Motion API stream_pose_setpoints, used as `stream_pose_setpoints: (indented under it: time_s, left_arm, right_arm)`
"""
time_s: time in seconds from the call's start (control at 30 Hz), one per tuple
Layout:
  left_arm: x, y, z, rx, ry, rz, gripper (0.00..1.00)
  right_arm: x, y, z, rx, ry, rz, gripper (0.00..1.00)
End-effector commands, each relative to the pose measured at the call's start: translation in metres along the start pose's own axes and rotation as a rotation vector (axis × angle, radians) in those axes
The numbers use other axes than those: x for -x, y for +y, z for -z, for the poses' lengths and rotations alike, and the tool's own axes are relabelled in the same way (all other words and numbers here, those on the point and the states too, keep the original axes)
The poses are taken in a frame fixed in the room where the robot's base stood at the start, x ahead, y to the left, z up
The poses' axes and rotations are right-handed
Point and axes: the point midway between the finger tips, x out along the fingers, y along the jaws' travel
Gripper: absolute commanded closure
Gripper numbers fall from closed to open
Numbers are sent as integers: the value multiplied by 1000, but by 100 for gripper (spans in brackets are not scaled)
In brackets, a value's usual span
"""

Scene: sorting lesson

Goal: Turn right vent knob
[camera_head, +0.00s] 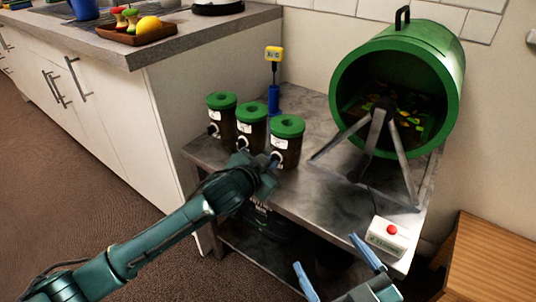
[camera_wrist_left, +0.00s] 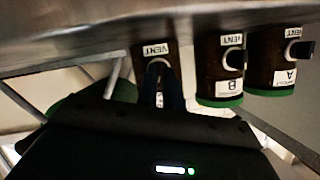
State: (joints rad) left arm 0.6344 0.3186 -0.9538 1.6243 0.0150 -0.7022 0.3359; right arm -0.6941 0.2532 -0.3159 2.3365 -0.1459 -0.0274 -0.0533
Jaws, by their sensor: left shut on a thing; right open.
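Three brown canisters with green lids stand in a row on the metal table (camera_head: 330,195): the left canister (camera_head: 221,121), the middle canister (camera_head: 251,131) and the right canister (camera_head: 287,150). My right gripper (camera_head: 336,267) is open and empty before the table's front edge.
A green drum (camera_head: 452,75) on metal legs stands at the table's right. A white box with a red button (camera_head: 388,236) sits at the front right corner. A blue holder with a yellow-topped thermometer (camera_head: 274,55) stands behind the canisters. The table's middle is clear.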

Motion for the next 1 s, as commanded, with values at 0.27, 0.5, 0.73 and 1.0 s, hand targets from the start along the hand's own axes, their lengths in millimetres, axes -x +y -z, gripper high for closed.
stream_pose_setpoints:
  time_s: [0.27,0.5,0.73,1.0]
  left_arm:
    - [0,3,0,-154,-2,62,100]
    - [0,3,-1,-224,-1,92,100]
    - [0,3,-1,-241,0,99,100]
    - [0,3,-1,-240,0,99,91]
  right_arm:
    - [1,4,1,-31,-95,-4,10]
    - [2,5,-1,-43,-125,-3,10]
    - [2,5,-2,-46,-131,-3,10]
    - [2,5,-2,-46,-131,-2,10]
